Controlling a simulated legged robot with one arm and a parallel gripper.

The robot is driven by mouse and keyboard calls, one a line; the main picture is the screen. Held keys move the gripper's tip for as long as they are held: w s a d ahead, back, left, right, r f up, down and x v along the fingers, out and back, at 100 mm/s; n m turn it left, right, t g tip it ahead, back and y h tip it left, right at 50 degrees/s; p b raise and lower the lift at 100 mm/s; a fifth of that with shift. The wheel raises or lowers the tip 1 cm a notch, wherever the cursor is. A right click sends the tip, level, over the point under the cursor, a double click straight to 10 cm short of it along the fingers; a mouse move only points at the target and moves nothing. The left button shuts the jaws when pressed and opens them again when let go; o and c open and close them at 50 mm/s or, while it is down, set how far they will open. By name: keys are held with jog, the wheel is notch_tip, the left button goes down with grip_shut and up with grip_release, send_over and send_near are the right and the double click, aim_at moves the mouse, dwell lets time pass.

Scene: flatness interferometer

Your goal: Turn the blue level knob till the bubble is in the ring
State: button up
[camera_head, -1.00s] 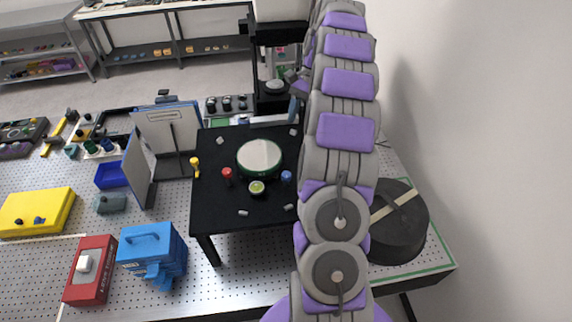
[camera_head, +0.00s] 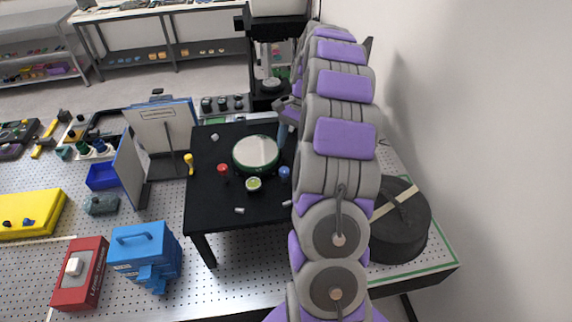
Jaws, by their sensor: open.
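The blue level knob (camera_head: 285,172) stands on the black table (camera_head: 215,205), right of the round bubble level (camera_head: 253,185). The level has a yellow-green face with a dark rim; the bubble is too small to place against the ring. A red knob (camera_head: 222,169) and a yellow knob (camera_head: 189,161) stand to the left. A large pale disc with a green rim (camera_head: 256,154) lies behind the level. My gripper (camera_head: 281,138) points down behind the blue knob, beside the disc's right edge. It is open; its fingers are small and partly hidden by my arm.
A black column (camera_head: 258,70) rises behind the table. A hinged panel (camera_head: 155,130) stands on the left, with a blue box (camera_head: 143,252) in front. A dark round case (camera_head: 400,225) lies right of my arm. Small grey pieces lie on the tabletop.

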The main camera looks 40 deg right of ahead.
aim_at(284, 169)
jog(key=x, duration=0.6)
jog(key=shift+s+a+p, duration=0.1)
jog(key=shift+a+p, duration=0.05)
jog(key=shift+p, duration=0.15)
jog(key=shift+a+f, duration=0.1)
jog(key=shift+f, duration=0.6)
jog(key=shift+a, duration=0.1)
jog(key=c, duration=1)
jog(key=shift+n, duration=0.4)
jog(key=n+g+b, duration=0.1)
jog(key=n, duration=0.1)
jog(key=shift+f+n+h+b, duration=0.1)
jog(key=shift+n+h+b, duration=0.2)
jog(key=n, duration=0.2)
jog(key=n+g+h+b, duration=0.1)
jog(key=n, duration=0.2)
jog(key=shift+w+a+g, duration=0.15)
jog(key=shift+w+g, duration=0.05)
jog(key=shift+g, duration=0.1)
jog(key=shift+n+h, duration=0.3)
jog(key=shift+n, duration=0.1)
